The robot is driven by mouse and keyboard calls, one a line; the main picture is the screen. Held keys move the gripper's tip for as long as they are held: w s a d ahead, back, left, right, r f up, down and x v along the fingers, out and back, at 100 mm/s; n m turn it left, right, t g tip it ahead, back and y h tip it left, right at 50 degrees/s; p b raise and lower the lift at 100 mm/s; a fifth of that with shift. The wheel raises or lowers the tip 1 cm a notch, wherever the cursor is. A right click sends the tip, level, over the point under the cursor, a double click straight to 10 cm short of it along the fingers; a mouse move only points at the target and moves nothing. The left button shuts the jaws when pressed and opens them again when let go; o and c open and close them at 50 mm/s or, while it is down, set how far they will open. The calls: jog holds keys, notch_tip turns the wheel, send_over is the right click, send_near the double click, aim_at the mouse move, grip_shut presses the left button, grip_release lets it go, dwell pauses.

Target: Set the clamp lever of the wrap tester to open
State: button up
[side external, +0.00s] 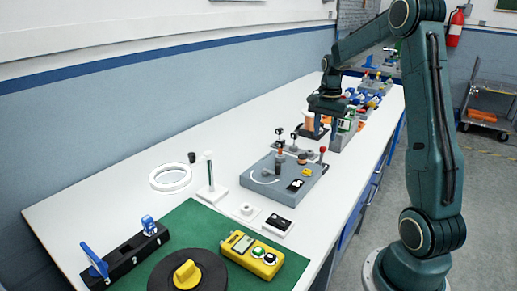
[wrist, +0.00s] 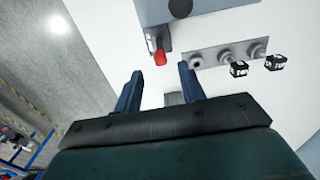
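My gripper (side external: 320,130) hangs over the far half of the bench in the side external view. In the wrist view my gripper (wrist: 160,72) has its two blue fingers spread apart, with nothing held between them. A red-tipped part (wrist: 160,57) on a grey block lies just beyond the gap between the fingertips; I cannot tell whether it is the clamp lever. In the side external view a grey plate device (side external: 262,182) has posts, a dark knob and an upright lever with a red ball (side external: 322,150). No readable label shows which device is the wrap tester.
In the wrist view a metal bar with round rollers (wrist: 227,52) and black marked cubes (wrist: 275,63) stand to the right. Nearer on the bench are a yellow meter (side external: 250,254), a black disc with a yellow knob (side external: 187,274) and a white ring (side external: 170,177).

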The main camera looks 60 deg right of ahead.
aim_at(323, 146)
jog(key=shift+f, duration=2.45)
grip_shut()
